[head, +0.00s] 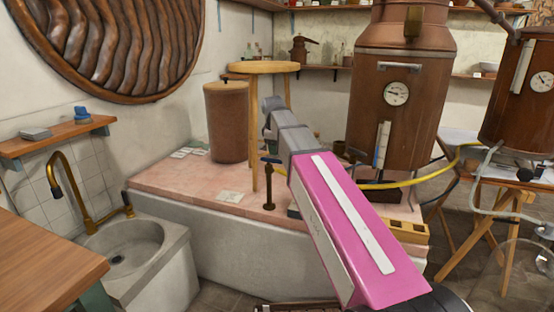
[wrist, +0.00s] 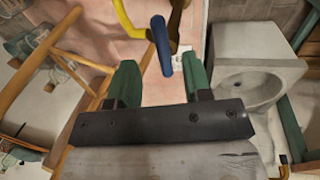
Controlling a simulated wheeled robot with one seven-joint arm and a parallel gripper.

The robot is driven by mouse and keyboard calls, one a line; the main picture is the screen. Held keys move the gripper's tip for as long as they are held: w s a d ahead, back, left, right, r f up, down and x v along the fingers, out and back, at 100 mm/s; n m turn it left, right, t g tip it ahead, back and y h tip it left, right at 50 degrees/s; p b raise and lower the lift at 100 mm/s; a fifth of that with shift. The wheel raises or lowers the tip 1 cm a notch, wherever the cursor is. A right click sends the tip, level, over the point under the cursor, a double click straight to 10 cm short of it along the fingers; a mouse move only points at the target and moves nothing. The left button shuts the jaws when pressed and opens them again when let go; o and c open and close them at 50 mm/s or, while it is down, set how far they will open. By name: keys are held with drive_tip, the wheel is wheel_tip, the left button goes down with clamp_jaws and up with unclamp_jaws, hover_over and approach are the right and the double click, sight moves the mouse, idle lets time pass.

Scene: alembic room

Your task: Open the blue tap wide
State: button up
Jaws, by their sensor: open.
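The blue tap handle (wrist: 160,45) is a curved blue lever in the wrist view, beside a dark brass tap body (wrist: 177,22). My gripper (wrist: 158,72) is open, with its two green fingers apart. The near end of the blue handle lies in the gap between the fingertips, closer to the right finger; I cannot tell whether it touches. In the head view the blue handle (head: 270,159) shows small on top of a brass post (head: 268,185) on the pink-tiled ledge. My gripper (head: 270,138) is just above it there, partly hidden by my arm.
A yellow hose (wrist: 126,22) runs close to the left of the tap in the wrist view. A wooden stool (head: 260,68) and a brown barrel (head: 227,122) stand close behind. A copper still (head: 395,110) is to the right, a stone sink (head: 125,245) to the left.

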sight(277, 160)
drive_tip(key=shift+w+d+f, duration=0.1)
drive_tip(key=shift+w+f, duration=0.05)
drive_tip(key=shift+f, duration=0.75)
drive_tip(key=shift+w+f, duration=0.2)
drive_tip(key=shift+f, duration=0.75)
drive_tip(key=shift+w+d+f, duration=0.1)
drive_tip(key=shift+w+f, duration=0.05)
drive_tip(key=shift+f, duration=0.75)
clamp_jaws()
